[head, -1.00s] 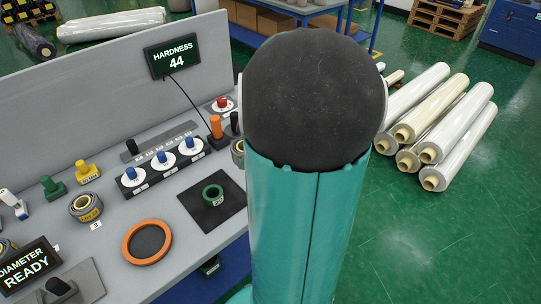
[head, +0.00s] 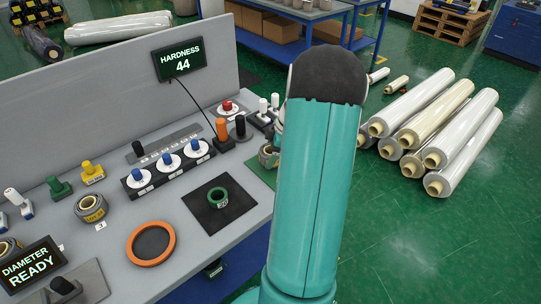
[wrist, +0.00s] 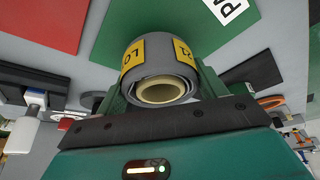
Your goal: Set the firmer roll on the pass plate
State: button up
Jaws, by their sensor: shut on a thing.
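My gripper (wrist: 162,82) is shut on a grey wrapped roll (wrist: 141,57) with yellow labels and a pale core, in the wrist view. The roll is over or beside a green plate (wrist: 160,20) with a white label starting "PA"; I cannot tell whether they touch. In the head view, the held roll (head: 268,155) and the green plate (head: 260,170) show partly beside my teal arm, which hides my gripper. Another grey roll (head: 90,208) with a yellow label stands on the bench near a "3" tag. The hardness display (head: 180,60) reads 44.
A red plate (wrist: 45,22) lies left of the green one in the wrist view. The bench holds a row of blue-knobbed dials (head: 168,160), a green ring (head: 218,197) on a dark pad and an orange ring (head: 150,243). Large rolls (head: 440,125) lie on the floor at right.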

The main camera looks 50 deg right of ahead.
jog(key=shift+f, duration=0.55)
jog(key=shift+f, duration=0.15)
jog(key=o, duration=1.1)
jog(key=shift+o, duration=0.2)
jog(key=v, duration=1.2)
jog(key=w+a+r+m+h, duration=0.1)
jog(key=w+a+r, duration=0.15)
jog(key=a, duration=0.55)
jog(key=w+a+r+m, duration=0.1)
jog(key=a+r, duration=0.3)
jog(key=a, duration=0.3)
jog(key=w+a+r+m+h, duration=0.1)
jog(key=w+a+r, duration=0.15)
jog(key=a, duration=0.55)
jog(key=s+a+r+m+t, duration=0.1)
jog(key=s+a, duration=0.4)
jog(key=a, duration=0.5)
jog(key=s+a+r+m+t, duration=0.1)
jog(key=s+a+m, duration=0.2)
jog(key=a, duration=0.8)
jog(key=shift+s+a+r+m+h, duration=0.2)
jog(key=shift+s+r+m+h, duration=0.15)
jog(key=shift+s, duration=0.65)
